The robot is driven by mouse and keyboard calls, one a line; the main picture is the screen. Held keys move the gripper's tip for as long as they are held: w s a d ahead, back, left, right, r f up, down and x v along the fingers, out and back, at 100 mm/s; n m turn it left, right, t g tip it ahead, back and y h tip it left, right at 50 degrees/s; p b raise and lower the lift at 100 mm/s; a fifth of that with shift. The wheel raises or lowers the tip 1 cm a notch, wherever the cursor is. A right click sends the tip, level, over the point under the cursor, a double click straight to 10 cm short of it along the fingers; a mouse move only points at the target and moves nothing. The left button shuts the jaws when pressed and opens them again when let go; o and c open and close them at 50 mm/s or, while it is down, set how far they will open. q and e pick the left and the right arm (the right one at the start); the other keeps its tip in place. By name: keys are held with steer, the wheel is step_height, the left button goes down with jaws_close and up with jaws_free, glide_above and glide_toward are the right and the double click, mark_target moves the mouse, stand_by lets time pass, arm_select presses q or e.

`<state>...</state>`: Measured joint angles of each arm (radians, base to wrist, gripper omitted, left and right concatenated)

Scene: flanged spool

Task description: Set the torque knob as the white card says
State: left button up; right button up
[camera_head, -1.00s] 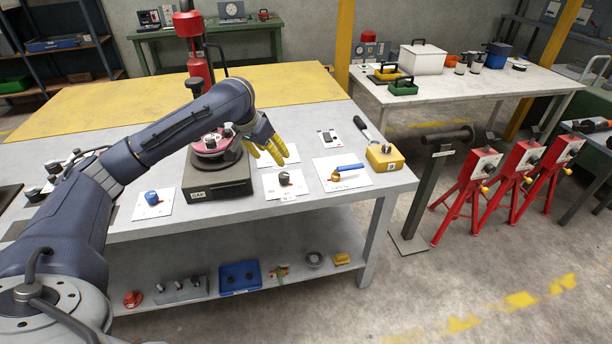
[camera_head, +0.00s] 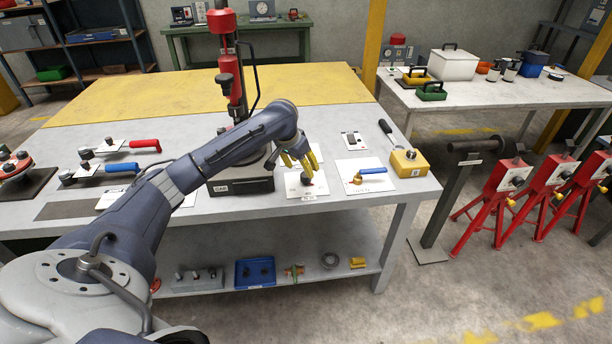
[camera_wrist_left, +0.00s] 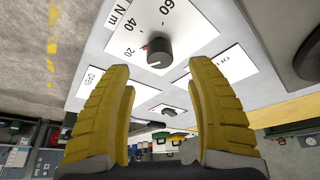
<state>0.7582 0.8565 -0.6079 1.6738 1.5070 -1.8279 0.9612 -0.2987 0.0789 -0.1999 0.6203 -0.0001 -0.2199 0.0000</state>
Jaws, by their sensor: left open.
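The dark round torque knob (camera_head: 307,178) stands on a white plate (camera_head: 293,190) near the front of the grey bench. In the left wrist view the knob (camera_wrist_left: 160,52) sits among the figures 20, 40 and 60 and "N m", with a red mark at its left side, by 20 and 40. A small white card (camera_head: 307,197) hangs at the plate's front edge; its writing is too small to read. My left gripper (camera_head: 302,165) is just above the knob. In its wrist view the yellow fingers (camera_wrist_left: 160,80) are open and apart, with nothing between them. My right gripper is out of view.
A dark-based unit (camera_head: 240,187) stands close left of the plate. To the right lie a plate with a blue-handled valve (camera_head: 369,173) and a yellow box (camera_head: 409,163). A white plate with a switch (camera_head: 354,141) lies behind.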

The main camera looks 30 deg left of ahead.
mark_target(306, 175)
arm_select(q)
steer(key=shift+x, duration=3)
jaws_close()
